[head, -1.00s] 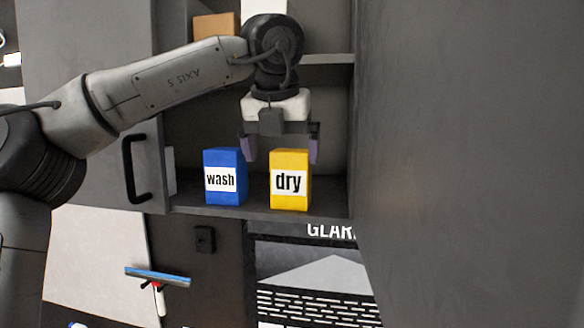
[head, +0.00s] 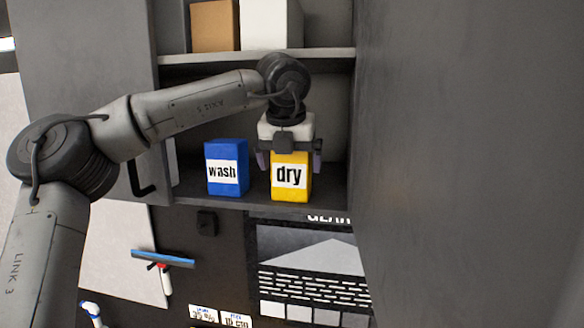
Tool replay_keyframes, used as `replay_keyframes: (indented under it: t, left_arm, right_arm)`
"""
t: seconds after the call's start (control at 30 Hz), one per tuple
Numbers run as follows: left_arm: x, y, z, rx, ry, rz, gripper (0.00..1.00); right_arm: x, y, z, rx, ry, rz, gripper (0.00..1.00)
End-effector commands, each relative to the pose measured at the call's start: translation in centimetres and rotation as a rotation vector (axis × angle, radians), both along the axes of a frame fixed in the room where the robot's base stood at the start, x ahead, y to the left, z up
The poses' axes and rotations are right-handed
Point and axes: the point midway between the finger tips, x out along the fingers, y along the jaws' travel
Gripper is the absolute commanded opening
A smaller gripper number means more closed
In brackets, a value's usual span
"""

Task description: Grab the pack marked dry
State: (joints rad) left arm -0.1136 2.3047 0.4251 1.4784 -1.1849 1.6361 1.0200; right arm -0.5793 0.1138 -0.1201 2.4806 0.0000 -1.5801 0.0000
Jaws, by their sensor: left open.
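The yellow pack marked "dry" (head: 291,188) stands upright on the lower shelf of an open cabinet in the head view. My left gripper (head: 289,163) is over its top, fingers spread, one at the left side and one at the right side of the pack. The gripper is open; I cannot tell whether the fingers touch the pack. The blue pack marked "wash" (head: 226,178) stands upright to the left of it, with a gap between them. My right gripper is not in view.
The upper shelf (head: 240,56) holds a brown box (head: 214,26) and a white box (head: 270,25). A cabinet door with a black handle (head: 137,172) is open at left. A large dark panel (head: 470,160) closes off the right. A blue squeegee (head: 163,259) hangs below.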

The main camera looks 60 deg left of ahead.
Motion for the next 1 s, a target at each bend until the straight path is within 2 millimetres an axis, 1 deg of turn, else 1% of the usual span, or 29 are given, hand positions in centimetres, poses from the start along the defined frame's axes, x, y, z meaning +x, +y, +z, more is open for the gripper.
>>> replay_keyframes:
  t: [0.27,0.77,1.0]
  left_arm:
    - [0.05,0.05,-0.22,0.001,-0.001,0.0,1.0]
    - [0.05,0.04,-0.19,0.0,0.0,0.0,0.53]
    - [0.02,0.04,-0.11,0.001,-0.001,0.0,0.53]
  right_arm:
    - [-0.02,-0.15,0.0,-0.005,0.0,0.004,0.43]
    - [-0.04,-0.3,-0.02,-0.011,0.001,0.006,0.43]
    - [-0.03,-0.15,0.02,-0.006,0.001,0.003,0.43]
